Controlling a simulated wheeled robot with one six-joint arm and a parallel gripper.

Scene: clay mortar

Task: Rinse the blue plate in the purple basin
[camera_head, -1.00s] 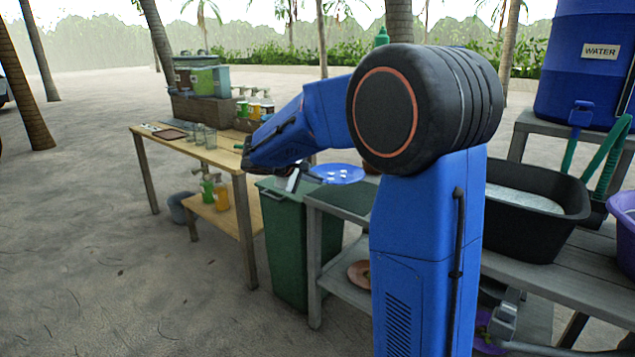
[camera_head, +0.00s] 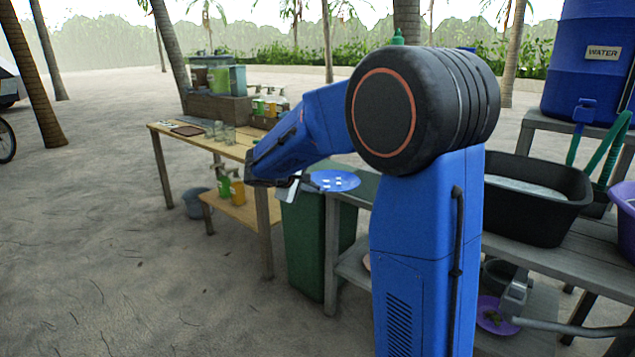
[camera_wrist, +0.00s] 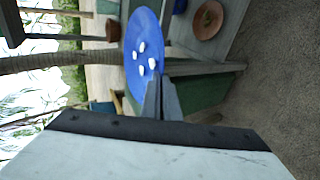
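The blue plate (camera_head: 336,181) is held out in front of my arm, above the level of the wooden tables. Several small white bits show on it. My gripper (camera_head: 305,182) is at the plate's near edge. In the wrist view, the fingers (camera_wrist: 161,97) are closed together on the rim of the plate (camera_wrist: 146,27), which appears edge-up in that rotated picture. The purple basin (camera_head: 623,221) is cut off by the right edge of the head view, on the grey slatted bench. Its inside is mostly out of view.
A black tub (camera_head: 537,216) with greyish contents stands beside the basin, below a blue water barrel (camera_head: 590,90). A green bin (camera_head: 305,250) and a wooden table (camera_head: 190,140) with glasses and bottles stand left. Open sand lies front left.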

